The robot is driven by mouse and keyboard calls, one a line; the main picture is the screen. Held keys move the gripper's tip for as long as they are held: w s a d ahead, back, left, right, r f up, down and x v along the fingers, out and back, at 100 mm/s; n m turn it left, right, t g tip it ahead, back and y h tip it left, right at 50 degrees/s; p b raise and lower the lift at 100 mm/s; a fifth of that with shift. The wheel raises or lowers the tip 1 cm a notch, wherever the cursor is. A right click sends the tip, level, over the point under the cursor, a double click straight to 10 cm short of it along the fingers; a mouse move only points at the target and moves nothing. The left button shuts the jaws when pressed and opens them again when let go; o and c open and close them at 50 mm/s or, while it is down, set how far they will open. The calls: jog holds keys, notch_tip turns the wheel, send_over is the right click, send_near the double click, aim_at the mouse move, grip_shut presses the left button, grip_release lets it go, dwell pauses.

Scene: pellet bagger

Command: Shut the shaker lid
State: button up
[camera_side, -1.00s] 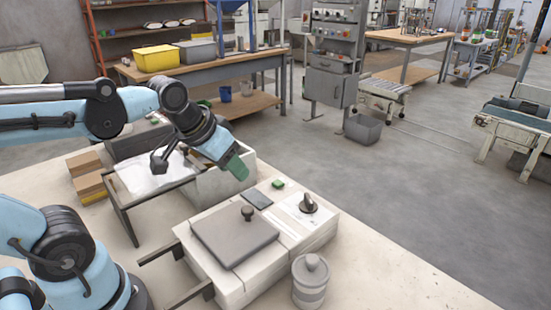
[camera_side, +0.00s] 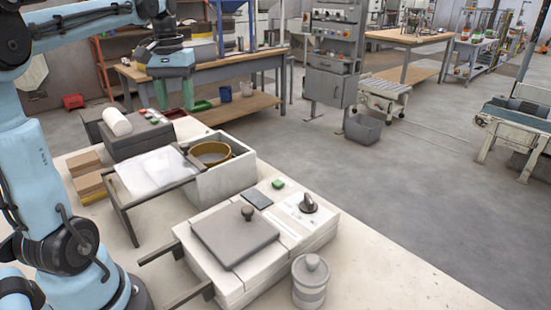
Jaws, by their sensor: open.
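My gripper (camera_side: 174,97) is high at the upper left, pointing down, with its two green fingers apart and nothing between them. It is above and behind the work, touching none of it. A pale box (camera_side: 226,184) stands open, with a mustard-coloured ring (camera_side: 208,152) inside. A whitish panel on a dark frame (camera_side: 150,172) lies beside the box on its left; it may be the shaker lid, but I cannot be sure. In front, a white unit (camera_side: 250,285) carries a flat grey plate (camera_side: 232,236) with a dark knob, lying level on it.
A dark knob-like dial (camera_side: 308,203) and a green button (camera_side: 278,184) sit on the white unit's right side. A grey lidded jar (camera_side: 310,282) stands in front. A white roll (camera_side: 117,122) lies on a dark box at left. The table's right end is clear.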

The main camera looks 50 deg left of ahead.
aim_at(184, 144)
notch_tip(184, 144, down, 10)
jog(key=shift+f, duration=0.1)
dwell(0.4)
grip_shut()
dwell(0.3)
